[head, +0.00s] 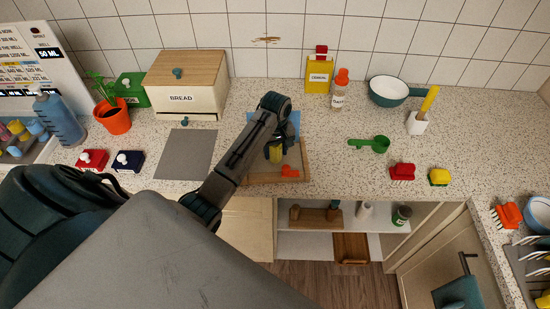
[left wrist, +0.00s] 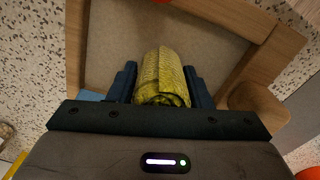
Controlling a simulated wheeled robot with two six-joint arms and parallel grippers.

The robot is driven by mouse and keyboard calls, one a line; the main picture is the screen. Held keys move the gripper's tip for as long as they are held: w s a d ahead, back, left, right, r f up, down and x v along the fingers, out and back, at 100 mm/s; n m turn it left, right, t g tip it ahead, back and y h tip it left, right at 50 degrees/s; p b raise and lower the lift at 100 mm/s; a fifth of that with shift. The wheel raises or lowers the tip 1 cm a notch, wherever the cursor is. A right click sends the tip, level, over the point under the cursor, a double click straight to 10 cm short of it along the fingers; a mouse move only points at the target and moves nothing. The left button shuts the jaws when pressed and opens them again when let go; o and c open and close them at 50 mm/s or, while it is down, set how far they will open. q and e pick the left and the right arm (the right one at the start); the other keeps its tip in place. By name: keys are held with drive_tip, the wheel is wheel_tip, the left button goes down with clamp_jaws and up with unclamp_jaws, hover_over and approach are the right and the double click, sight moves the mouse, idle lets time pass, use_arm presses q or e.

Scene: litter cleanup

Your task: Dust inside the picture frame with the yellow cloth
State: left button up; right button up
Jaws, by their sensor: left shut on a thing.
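My left gripper (head: 274,147) is over the picture frame (head: 262,178) on the counter, and it is shut on the yellow cloth (head: 276,155). In the left wrist view the ribbed yellow cloth (left wrist: 161,75) sits between the two dark fingers of the left gripper (left wrist: 162,85). The wooden frame (left wrist: 246,27) surrounds a plain grey-brown panel, and the cloth is above that panel. I cannot tell whether the cloth touches it. My arm hides part of the frame in the head view. My right gripper is not in view.
An orange object (head: 290,172) lies at the frame's lower right. A blue sheet (head: 291,124) lies behind the gripper. A grey mat (head: 187,154) is to the left, and a green scoop (head: 373,145) is to the right. The counter between frame and scoop is clear.

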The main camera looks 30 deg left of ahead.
use_arm(q)
drive_tip(key=o, duration=0.7)
clamp_jaws()
drive_tip(key=shift+r, duration=2.75)
